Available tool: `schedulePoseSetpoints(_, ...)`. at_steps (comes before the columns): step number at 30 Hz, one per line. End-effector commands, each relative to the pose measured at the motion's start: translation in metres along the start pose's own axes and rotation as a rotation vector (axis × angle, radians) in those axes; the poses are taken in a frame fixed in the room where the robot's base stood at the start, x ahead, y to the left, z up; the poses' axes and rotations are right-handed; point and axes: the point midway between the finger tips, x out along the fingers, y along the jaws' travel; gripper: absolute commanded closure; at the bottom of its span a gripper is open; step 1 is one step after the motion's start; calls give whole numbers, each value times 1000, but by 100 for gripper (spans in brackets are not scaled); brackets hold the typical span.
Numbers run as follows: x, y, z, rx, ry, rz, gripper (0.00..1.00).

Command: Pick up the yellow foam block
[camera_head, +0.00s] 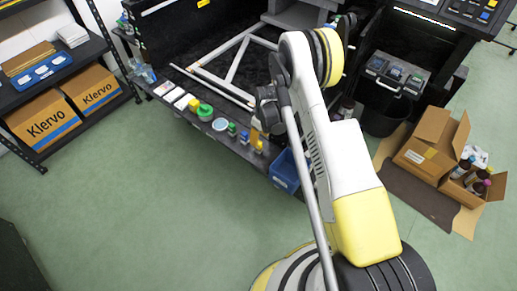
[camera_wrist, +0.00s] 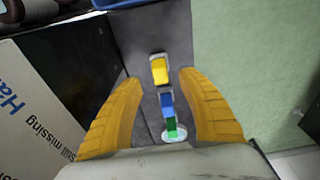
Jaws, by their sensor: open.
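The yellow foam block (camera_wrist: 160,71) lies on the dark ledge in the wrist view, with a pale edge showing around it. It also shows as a small yellow piece (camera_head: 259,147) near the ledge's right end in the head view. My gripper (camera_wrist: 160,78) is open, its two orange-yellow fingers pointing toward the block. The fingertips stand left and right of the block with a gap on each side. Nothing is between the fingers in contact. I cannot tell how high the fingertips are above the ledge. In the head view my arm partly hides this area.
A blue block (camera_wrist: 167,104) and a green block (camera_wrist: 171,125) sit in line beside the yellow one, near a pale disc (camera_wrist: 175,136). A blue bin (camera_head: 284,172) hangs by the ledge (camera_head: 180,90). An open carton with bottles (camera_head: 470,175) stands at right. Green floor is clear.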

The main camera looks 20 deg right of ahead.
Motion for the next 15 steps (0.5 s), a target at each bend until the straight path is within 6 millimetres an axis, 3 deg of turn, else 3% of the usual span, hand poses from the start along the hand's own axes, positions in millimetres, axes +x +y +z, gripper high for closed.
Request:
schedulePoseSetpoints(7,42,0,-1,0,0,0,53)
schedulePoseSetpoints(15,45,0,-1,0,0,0,53)
